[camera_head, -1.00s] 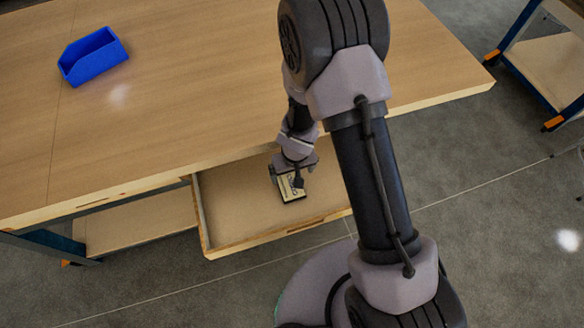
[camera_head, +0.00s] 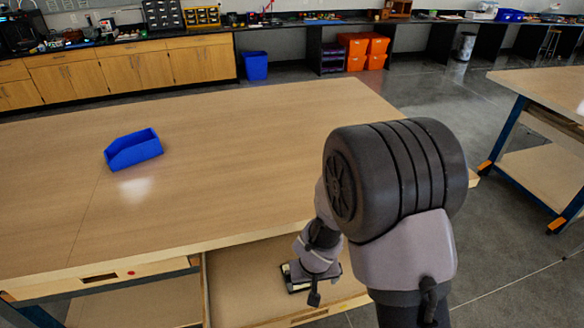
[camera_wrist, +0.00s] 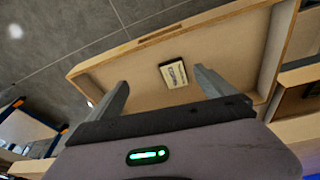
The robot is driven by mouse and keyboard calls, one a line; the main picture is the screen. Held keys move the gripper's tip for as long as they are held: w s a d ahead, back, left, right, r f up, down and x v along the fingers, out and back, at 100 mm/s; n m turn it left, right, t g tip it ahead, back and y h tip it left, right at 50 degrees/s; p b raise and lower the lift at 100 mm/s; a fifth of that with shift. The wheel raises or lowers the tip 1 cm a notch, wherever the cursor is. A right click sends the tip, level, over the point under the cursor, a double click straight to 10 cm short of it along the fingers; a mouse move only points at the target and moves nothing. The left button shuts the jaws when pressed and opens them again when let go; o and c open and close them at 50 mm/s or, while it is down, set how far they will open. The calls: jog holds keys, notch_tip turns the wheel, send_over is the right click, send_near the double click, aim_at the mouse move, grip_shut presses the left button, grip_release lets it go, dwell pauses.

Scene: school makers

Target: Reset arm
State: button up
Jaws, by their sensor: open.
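My gripper (camera_wrist: 160,90) is open in the wrist view, with its two fingers apart and nothing between the tips. A small dark-edged box with a pale, lettered top (camera_wrist: 173,73) lies flat on the floor of an open drawer (camera_wrist: 120,85), beyond the fingertips. In the head view, my arm comes down over the drawer (camera_head: 240,285). My wrist partly hides the box (camera_head: 291,279), and the fingers are hard to make out there.
The drawer is pulled out from under a wooden table (camera_head: 230,170). A blue bin (camera_head: 133,151) stands on the tabletop at the left; the rest of the top is largely clear. Another table (camera_head: 545,95) stands at the right. Cabinets (camera_head: 130,70) line the back.

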jog(key=s+d+r+m+t+b, duration=0.1)
jog(key=s+d+r+m, duration=0.15)
jog(key=r, duration=0.65)
jog(key=s+d+r+m+t+b, duration=0.15)
jog(key=s+d+r, duration=0.25)
jog(key=r, duration=0.6)
jog(key=s+a+r+m+y, duration=0.1)
jog(key=s+r, duration=0.2)
jog(key=s, duration=0.3)
jog(key=s+a+r+m+y+b, duration=0.1)
jog(key=s+r, duration=0.2)
jog(key=s, duration=0.3)
jog(key=shift+r, duration=0.25)
jog(key=shift+d+t, duration=0.1)
jog(key=shift+t, duration=0.15)
jog(key=shift+c, duration=0.2)
